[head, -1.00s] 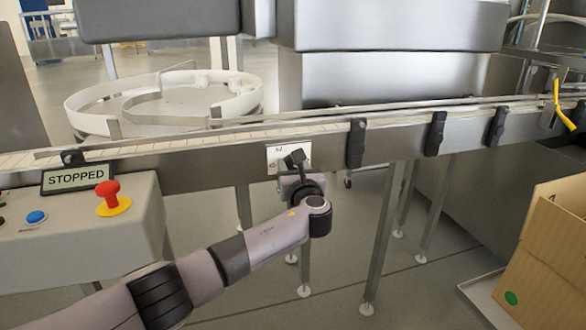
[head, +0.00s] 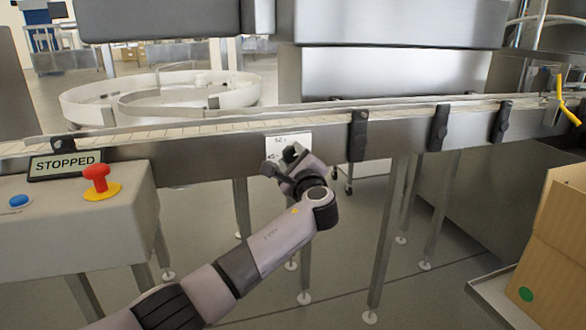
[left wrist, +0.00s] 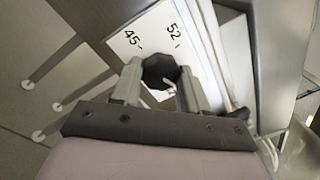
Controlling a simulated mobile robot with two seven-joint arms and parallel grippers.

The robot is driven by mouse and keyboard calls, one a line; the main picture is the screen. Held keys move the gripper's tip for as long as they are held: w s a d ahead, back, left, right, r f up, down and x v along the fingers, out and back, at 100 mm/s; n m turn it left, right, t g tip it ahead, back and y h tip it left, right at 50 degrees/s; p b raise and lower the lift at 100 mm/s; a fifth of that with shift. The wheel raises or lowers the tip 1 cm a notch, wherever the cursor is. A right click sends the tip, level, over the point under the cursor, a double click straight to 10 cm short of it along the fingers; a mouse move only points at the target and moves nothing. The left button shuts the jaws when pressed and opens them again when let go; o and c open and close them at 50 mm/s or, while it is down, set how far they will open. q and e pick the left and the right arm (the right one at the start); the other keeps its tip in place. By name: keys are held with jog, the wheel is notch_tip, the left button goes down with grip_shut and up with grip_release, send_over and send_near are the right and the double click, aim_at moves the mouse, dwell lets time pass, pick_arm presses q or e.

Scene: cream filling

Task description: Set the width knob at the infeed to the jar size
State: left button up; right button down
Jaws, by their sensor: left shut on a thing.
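The dark width knob (left wrist: 160,70) sits between the two fingers of my left gripper (left wrist: 165,85) in the left wrist view, and the fingers are shut on its sides. A small white mark shows at the knob's near side. A white scale plate (left wrist: 150,32) behind it carries the marks 45 and 52; other marks are hidden. In the head view, the plate (head: 279,141) is on the front side of the conveyor rail, and my left gripper (head: 288,160) covers its lower part and hides most of the knob. My right gripper is not in view.
The conveyor rail (head: 215,156) runs across the view with dark clamps (head: 358,135). At the left stand a STOPPED display (head: 65,164), a red stop button (head: 97,178) and a blue button (head: 19,201). A cardboard box (head: 555,240) is at the right. Legs stand below the rail.

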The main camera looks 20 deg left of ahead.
pick_arm(q)
jog(key=n+b, duration=0.2)
jog(key=n, duration=0.1)
jog(key=shift+f, duration=0.15)
jog(key=shift+n+y+b, duration=0.4)
jog(key=shift+n+b, duration=0.55)
jog(key=shift+n, duration=0.05)
jog(key=n+b, duration=0.3)
jog(key=n, duration=0.1)
jog(key=shift+d, duration=0.1)
jog(key=n+g+b, duration=0.1)
jog(key=n+b, duration=0.1)
jog(key=n, duration=0.2)
jog(key=shift+y, duration=0.3)
jog(key=shift+n+b, duration=0.4)
jog(key=n, duration=0.1)
jog(key=n+b, duration=0.1)
jog(key=n, duration=0.1)
jog(key=shift+r, duration=0.25)
jog(key=shift+n+g+b, duration=0.3)
jog(key=shift+n, duration=0.4)
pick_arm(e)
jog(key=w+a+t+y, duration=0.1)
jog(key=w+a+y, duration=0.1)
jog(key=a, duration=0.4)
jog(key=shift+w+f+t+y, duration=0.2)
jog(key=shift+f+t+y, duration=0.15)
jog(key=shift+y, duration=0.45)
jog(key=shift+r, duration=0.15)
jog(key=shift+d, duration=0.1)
